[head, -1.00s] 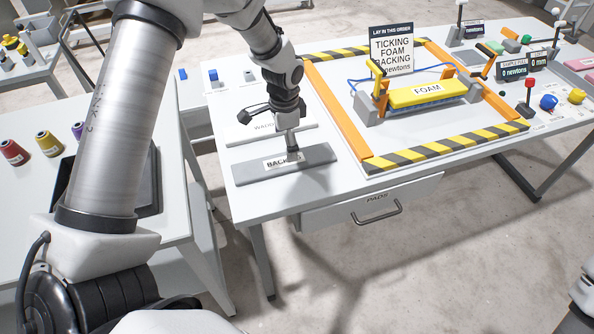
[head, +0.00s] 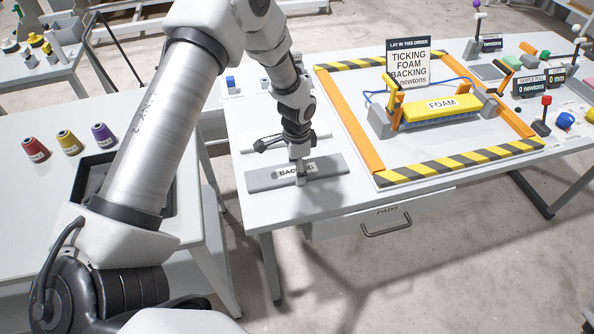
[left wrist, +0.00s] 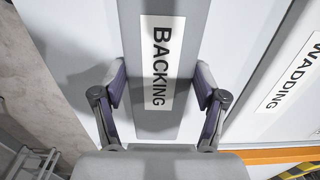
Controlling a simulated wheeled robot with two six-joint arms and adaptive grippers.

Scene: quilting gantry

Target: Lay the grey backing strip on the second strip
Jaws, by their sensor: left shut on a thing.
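The grey backing strip (head: 325,170), labelled BACKING, lies on the left part of the white table; it also shows in the left wrist view (left wrist: 190,45). My left gripper (head: 300,178) is over its middle, fingers pointing down. In the left wrist view the fingers (left wrist: 160,92) are at the strip's two long edges, shut on it across the label. I see no clear gap under the strip. The yellow foam strip (head: 413,112), labelled FOAM, sits between orange clamps inside the striped frame, on top of a blue layer. My right gripper is not in view.
A sign (head: 408,62) stands behind the foam. A light wadding strip (left wrist: 290,75) lies beside the backing strip. A blue hose curves behind the foam.

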